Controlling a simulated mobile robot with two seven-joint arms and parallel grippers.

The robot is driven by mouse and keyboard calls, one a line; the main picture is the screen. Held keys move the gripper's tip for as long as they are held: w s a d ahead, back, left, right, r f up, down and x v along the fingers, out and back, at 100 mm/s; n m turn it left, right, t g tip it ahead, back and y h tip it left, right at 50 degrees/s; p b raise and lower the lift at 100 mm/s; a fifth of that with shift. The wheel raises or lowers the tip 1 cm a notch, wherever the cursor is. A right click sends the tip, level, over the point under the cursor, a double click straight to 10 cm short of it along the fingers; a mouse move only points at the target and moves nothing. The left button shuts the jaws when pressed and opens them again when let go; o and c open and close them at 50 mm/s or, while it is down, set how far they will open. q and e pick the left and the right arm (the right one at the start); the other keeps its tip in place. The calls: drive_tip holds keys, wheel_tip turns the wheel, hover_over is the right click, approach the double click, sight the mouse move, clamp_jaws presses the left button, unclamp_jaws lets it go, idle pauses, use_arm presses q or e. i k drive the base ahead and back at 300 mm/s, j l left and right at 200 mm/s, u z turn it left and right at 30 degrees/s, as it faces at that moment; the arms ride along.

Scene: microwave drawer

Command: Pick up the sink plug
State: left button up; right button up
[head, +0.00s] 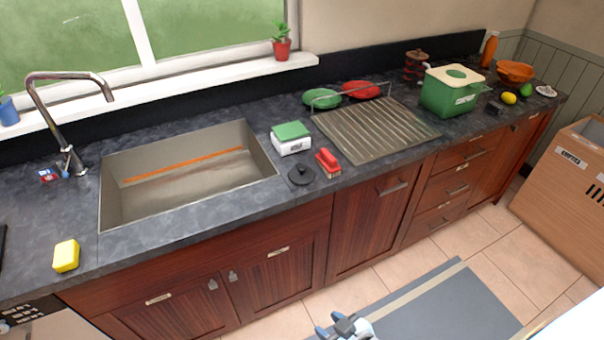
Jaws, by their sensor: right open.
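The sink plug (301,175) is a small black disc with a knob on top. It lies on the dark countertop (230,212), just right of the sink (190,176), between the sink's rim and a red brush. My right gripper (335,328) shows at the bottom edge of the head view, low over the floor in front of the cabinets. It is open and well apart from the plug, with nothing seen between its fingers. My left gripper is not in view.
A red brush (328,162) lies close to the plug's right, and a white box with a green lid (291,138) stands behind it. A ridged drainer (375,130) is farther right. A yellow sponge (66,256) lies left. The counter in front of the plug is clear.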

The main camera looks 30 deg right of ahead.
sight(301, 175)
drive_tip(key=u, duration=0.4)
drive_tip(key=l+u, duration=0.95)
drive_tip(key=k+l+u, duration=0.1)
drive_tip(key=l, duration=0.25)
drive_tip(key=k+l+u, duration=0.1)
drive_tip(key=l, duration=0.25)
drive_tip(key=k+l+u, duration=0.1)
drive_tip(key=l, duration=0.2)
